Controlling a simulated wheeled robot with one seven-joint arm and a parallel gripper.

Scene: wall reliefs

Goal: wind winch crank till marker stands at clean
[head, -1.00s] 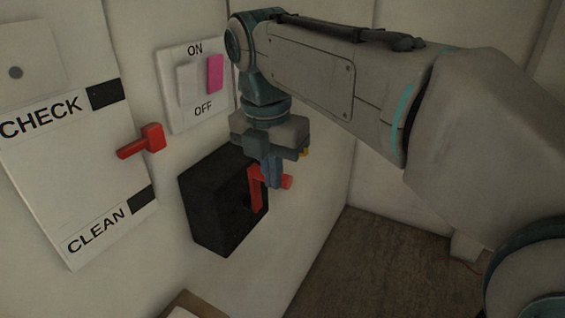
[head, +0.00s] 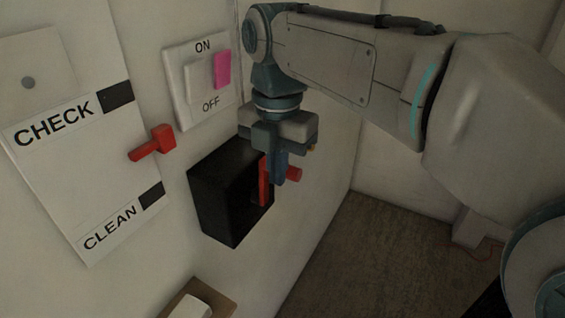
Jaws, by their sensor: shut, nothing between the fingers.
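The red marker (head: 153,144) juts from the white panel (head: 100,180), about midway between the dark patch by CHECK (head: 117,95) and the dark patch by CLEAN (head: 152,195). The black winch box (head: 218,205) is on the wall to the right of the panel. Its red crank (head: 264,184) is on the box's right side, with a handle (head: 294,173) sticking out to the right. My gripper (head: 279,180) points down at the crank, its fingers shut and overlapping the handle in view. They grip nothing; contact with the handle cannot be told.
A switch plate (head: 196,105) marked ON and OFF, with a pink rocker (head: 222,70), is above the box, close to my arm. A wooden piece with a pale object (head: 190,306) is at the bottom edge. Bare floor (head: 360,250) lies to the right.

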